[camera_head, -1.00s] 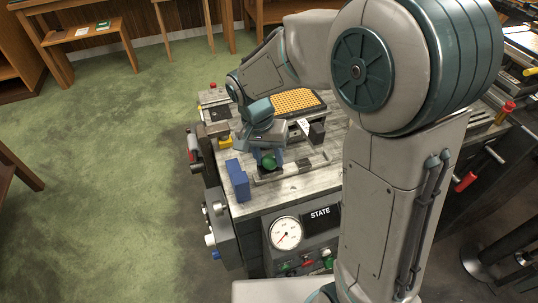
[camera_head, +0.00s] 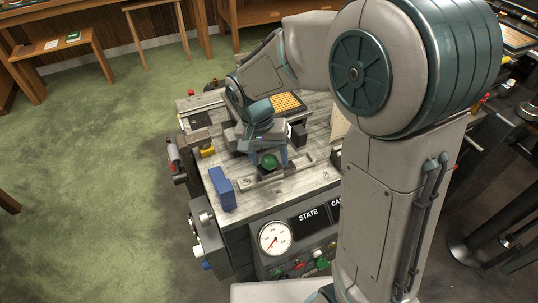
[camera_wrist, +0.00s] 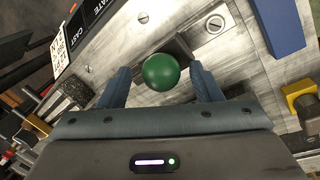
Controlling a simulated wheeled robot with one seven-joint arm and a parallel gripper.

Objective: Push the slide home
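A green ball knob (camera_head: 270,160) sits over a metal slide track (camera_head: 302,165) on the worn bench top. In the wrist view the knob (camera_wrist: 161,71) lies between the two blue fingers of my gripper (camera_wrist: 161,86), with a gap on each side. My gripper (camera_head: 269,157) is open and low around the knob in the head view. In the wrist view, a flat metal plate with a round screw head (camera_wrist: 215,24) lies just beyond the knob. The part under the knob is partly hidden by the knob and fingers.
A blue block (camera_head: 222,188) stands left of the track; it also shows in the wrist view (camera_wrist: 277,22). A yellow part (camera_head: 207,152) is farther back. Green floor lies left.

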